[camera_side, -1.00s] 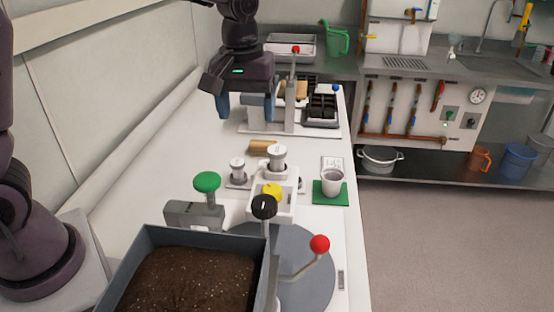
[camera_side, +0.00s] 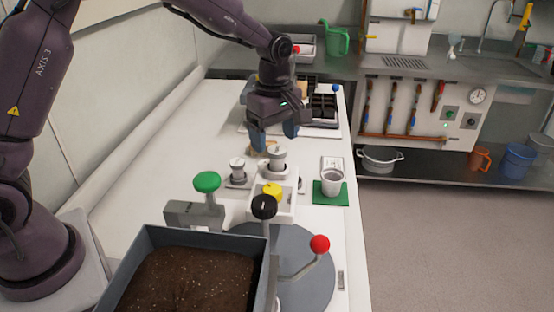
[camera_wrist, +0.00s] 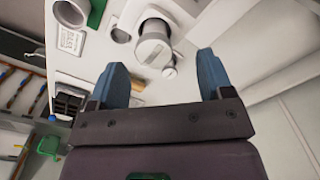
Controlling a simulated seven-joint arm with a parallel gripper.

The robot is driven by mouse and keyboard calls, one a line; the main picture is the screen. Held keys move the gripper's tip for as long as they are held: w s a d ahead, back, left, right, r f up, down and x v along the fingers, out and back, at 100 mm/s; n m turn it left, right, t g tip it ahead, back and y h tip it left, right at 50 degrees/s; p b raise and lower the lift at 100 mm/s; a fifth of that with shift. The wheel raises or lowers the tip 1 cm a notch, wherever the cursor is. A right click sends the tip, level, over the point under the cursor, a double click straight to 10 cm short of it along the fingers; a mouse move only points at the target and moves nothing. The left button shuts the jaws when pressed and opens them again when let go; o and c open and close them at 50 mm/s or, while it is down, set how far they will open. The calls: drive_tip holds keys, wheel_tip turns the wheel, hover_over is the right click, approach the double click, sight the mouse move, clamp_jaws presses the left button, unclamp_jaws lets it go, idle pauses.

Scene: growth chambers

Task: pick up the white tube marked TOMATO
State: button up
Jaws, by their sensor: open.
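My gripper (camera_side: 275,136) is open and empty, fingers pointing down. In the side view it hangs just above and behind a larger white cylinder (camera_side: 277,158). A smaller white-grey cylinder (camera_side: 237,170) stands to its left. In the wrist view the larger cylinder (camera_wrist: 152,46) and the smaller one (camera_wrist: 169,71) lie ahead of and between my blue fingers (camera_wrist: 162,74), not gripped. I cannot read the word TOMATO on any thing, so I cannot tell which is the marked tube.
A white cup (camera_side: 332,182) stands on a green mat (camera_side: 320,199) at right, near a printed card (camera_side: 332,163). A white tray (camera_side: 287,207), a green knob (camera_side: 207,182) and a soil bin (camera_side: 150,236) are nearer. A black cell tray (camera_side: 322,107) is behind. The left bench is clear.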

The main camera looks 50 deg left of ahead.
sight(277, 149)
drive_tip(key=shift+w+a+f, duration=0.1)
drive_tip(key=shift+w+f, duration=0.1)
drive_tip(key=shift+f, duration=1.2)
drive_tip(key=shift+w+f, duration=0.2)
drive_tip(key=shift+f, duration=1.15)
drive_tip(key=c, duration=1)
